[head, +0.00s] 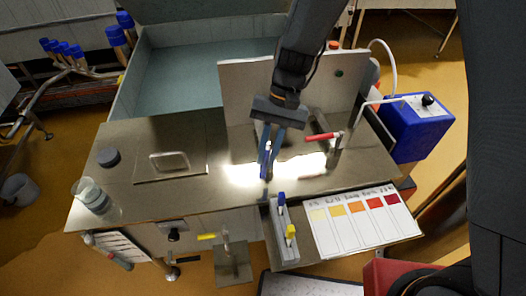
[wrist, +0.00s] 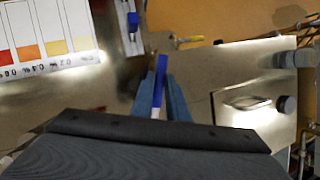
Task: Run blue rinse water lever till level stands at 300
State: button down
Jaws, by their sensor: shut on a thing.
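My gripper (head: 266,172) is above the middle of the steel worktop, pointing down, its fingers closed around a slim blue piece with a white end (wrist: 161,68). I cannot tell whether this piece is the blue rinse water lever or a loose marker. A red lever (head: 322,137) sits on a metal tap (head: 336,143), right of my gripper.
A small rack (head: 275,238) with blue and yellow-topped pieces stands at the front edge beside a colour chart (head: 365,222). A square plate with a handle (head: 170,161) and a dark round knob (head: 109,158) lie left. A blue box (head: 415,128) stands right, an upright panel (head: 240,85) behind.

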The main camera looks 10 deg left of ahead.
jog(key=shift+w+d+n+h, duration=0.1)
jog(key=shift+d+n+h, duration=0.6)
jog(key=shift+n, duration=0.7)
jog(key=shift+d, duration=0.1)
jog(key=c, duration=1.7)
grip_release()
jog(key=shift+c, duration=0.2)
jog(key=shift+w, duration=0.1)
jog(key=b+v, duration=0.1)
jog(key=v, duration=0.6)
jog(key=shift+w+r, duration=0.25)
jog(key=shift+r, duration=0.1)
jog(key=shift+d, duration=0.15)
